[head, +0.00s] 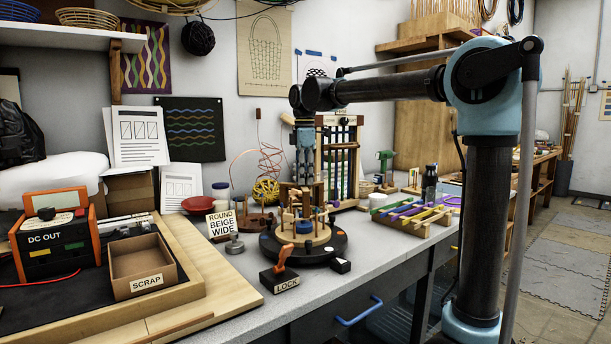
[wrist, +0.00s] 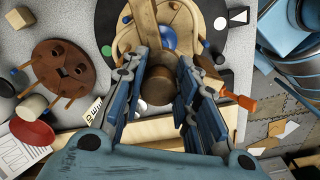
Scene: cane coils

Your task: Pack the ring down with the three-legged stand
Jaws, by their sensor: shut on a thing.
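My gripper (head: 303,190) is above the round peg fixture on the bench, pointing down. In the wrist view my gripper (wrist: 160,95) has its blue-grey fingers on both sides of a brown wooden cylinder (wrist: 157,86). The cylinder looks like the grip of the three-legged stand, but its legs are hidden from me. Below it is a light wooden round piece (wrist: 128,38) on a black turntable (head: 338,244). Several pegs stand around the light wooden base (head: 312,243). I cannot clearly pick out the woven ring among them.
An orange-handled lock block (head: 281,281) stands in front of the turntable. A scrap box (head: 143,265) is at left; a tray of coloured strips (head: 413,216) is at right.

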